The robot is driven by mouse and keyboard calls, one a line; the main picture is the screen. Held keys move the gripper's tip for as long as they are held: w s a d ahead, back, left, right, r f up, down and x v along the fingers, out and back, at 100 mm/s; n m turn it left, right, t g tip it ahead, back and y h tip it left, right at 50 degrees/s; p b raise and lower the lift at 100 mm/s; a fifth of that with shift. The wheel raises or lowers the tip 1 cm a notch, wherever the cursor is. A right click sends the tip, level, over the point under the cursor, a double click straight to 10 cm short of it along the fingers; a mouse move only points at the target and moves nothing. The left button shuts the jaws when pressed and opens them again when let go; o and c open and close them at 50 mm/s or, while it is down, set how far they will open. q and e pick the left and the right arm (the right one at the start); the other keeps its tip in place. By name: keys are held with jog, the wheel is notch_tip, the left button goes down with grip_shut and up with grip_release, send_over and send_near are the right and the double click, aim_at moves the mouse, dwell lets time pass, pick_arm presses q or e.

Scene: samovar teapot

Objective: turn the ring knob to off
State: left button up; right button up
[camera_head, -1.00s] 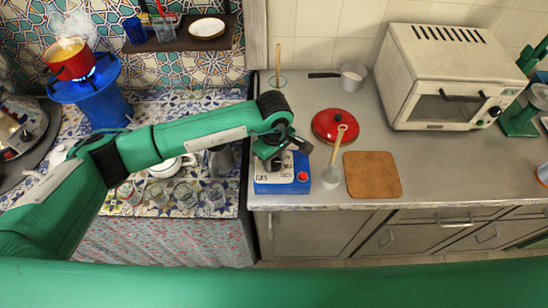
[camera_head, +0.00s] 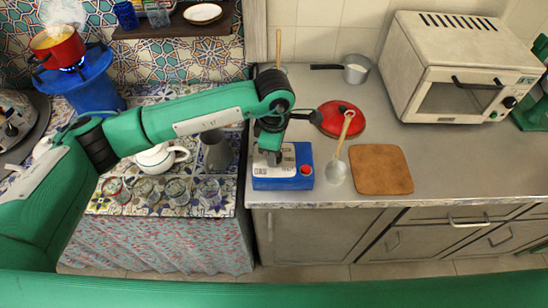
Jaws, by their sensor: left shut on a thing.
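A blue box (camera_head: 283,183) with a white labelled top and a red button (camera_head: 306,170) sits at the front left of the steel counter. My left gripper (camera_head: 270,156) reaches down onto the left part of the box's top. It is shut on what seems to be the ring knob there. The fingers and wrist hide the knob, so I cannot see which way it points. The lettering on the top is partly covered and too small to read surely. My right gripper is not in view.
A saucepan (camera_head: 355,70) and toaster oven (camera_head: 465,75) stand behind. At left, a steaming red pot (camera_head: 57,48) sits over a flame on a blue stand (camera_head: 95,91).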

pick_arm(q)
jog(key=shift+f+n+b, duration=0.3)
jog(key=shift+n+b, duration=0.7)
jog(key=n+b, duration=0.5)
jog(key=shift+r, duration=0.15)
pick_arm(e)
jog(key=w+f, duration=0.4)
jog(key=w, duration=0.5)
pick_arm(q)
jog(key=n+b, duration=0.3)
jog(key=n, duration=0.1)
jog(key=shift+r, duration=0.15)
jog(key=shift+n+b, duration=0.4)
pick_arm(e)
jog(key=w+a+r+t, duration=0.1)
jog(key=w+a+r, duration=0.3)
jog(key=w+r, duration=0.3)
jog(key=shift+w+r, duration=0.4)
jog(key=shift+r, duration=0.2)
pick_arm(q)
jog(key=shift+r, duration=0.1)
jog(key=o, duration=1)
